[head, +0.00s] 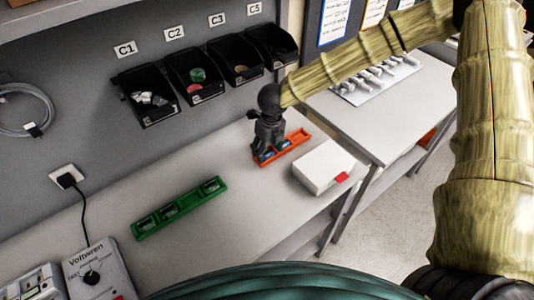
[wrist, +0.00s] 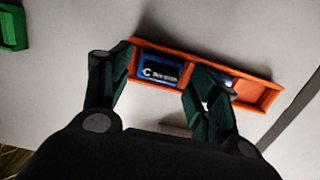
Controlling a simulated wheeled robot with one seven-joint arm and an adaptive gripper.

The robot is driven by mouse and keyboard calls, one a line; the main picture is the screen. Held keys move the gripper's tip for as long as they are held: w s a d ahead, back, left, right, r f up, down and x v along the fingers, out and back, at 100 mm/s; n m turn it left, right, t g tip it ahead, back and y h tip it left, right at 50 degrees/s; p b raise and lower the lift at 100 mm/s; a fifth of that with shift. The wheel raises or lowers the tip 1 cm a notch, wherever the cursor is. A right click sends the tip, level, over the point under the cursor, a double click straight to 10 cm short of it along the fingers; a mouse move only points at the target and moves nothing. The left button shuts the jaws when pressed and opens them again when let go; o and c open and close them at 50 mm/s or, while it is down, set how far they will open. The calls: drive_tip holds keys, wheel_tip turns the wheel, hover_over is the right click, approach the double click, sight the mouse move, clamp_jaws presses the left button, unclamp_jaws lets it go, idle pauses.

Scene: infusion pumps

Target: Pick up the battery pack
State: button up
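A blue battery pack (wrist: 158,69) with white lettering lies in the left compartment of the orange tray (wrist: 262,96) in the wrist view. A second blue pack (wrist: 227,83) shows in part behind my right finger, in the middle compartment; the right compartment looks empty. My gripper (wrist: 160,80) is open, with one finger on each side of the first pack. I cannot tell whether the fingers touch it. In the head view my gripper (head: 266,147) points down over the near-left part of the orange tray (head: 299,138) and hides much of it.
A green tray (head: 178,208) with dark packs lies to the left on the bench. A white box (head: 323,167) with a red tab sits close to the right of the orange tray. Black bins (head: 148,95) hang on the wall behind. A Voltwren device (head: 95,277) stands front left.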

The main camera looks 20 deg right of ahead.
drive_tip(key=shift+w+f, duration=0.1)
drive_tip(key=c, duration=0.9)
drive_tip(key=shift+c, duration=0.2)
wheel_tip(320, 180, up, 2)
drive_tip(key=shift+r+b, duration=0.1)
drive_tip(key=shift+b, duration=0.6)
drive_tip(key=s+r+b, duration=0.3)
drive_tip(key=s+b, duration=0.2)
drive_tip(key=s, duration=1.1)
drive_tip(key=shift+d+b, duration=0.25)
drive_tip(key=shift+b, duration=0.15)
